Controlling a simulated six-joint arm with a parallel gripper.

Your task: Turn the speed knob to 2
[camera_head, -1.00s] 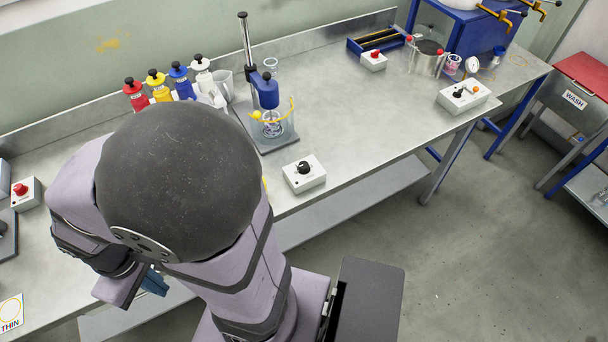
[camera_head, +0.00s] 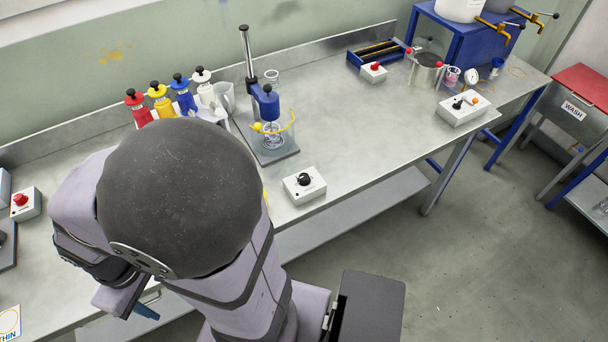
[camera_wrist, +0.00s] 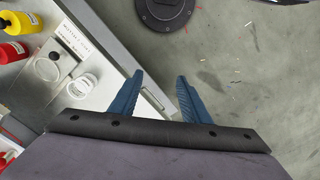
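A white box with a black knob (camera_head: 304,180) stands near the front edge of the bench, right of the mixer stand. A second white box (camera_head: 463,108), with a black knob and an orange button, stands further right. No label or scale on either is readable, so I cannot tell the knob settings. My gripper (camera_wrist: 159,76) shows two blue fingers, apart and with nothing between them, above the floor beside the bench edge. In the head view my gripper (camera_head: 146,308) is low left, partly hidden by my arm, well away from both knobs.
The mixer stand (camera_head: 265,105) with a blue head and glass beaker stands behind the nearer box. Red, yellow, blue and white bottles (camera_head: 165,97) stand at the back left. A red-button box (camera_head: 25,202) is at far left. Bench between the two knob boxes is clear.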

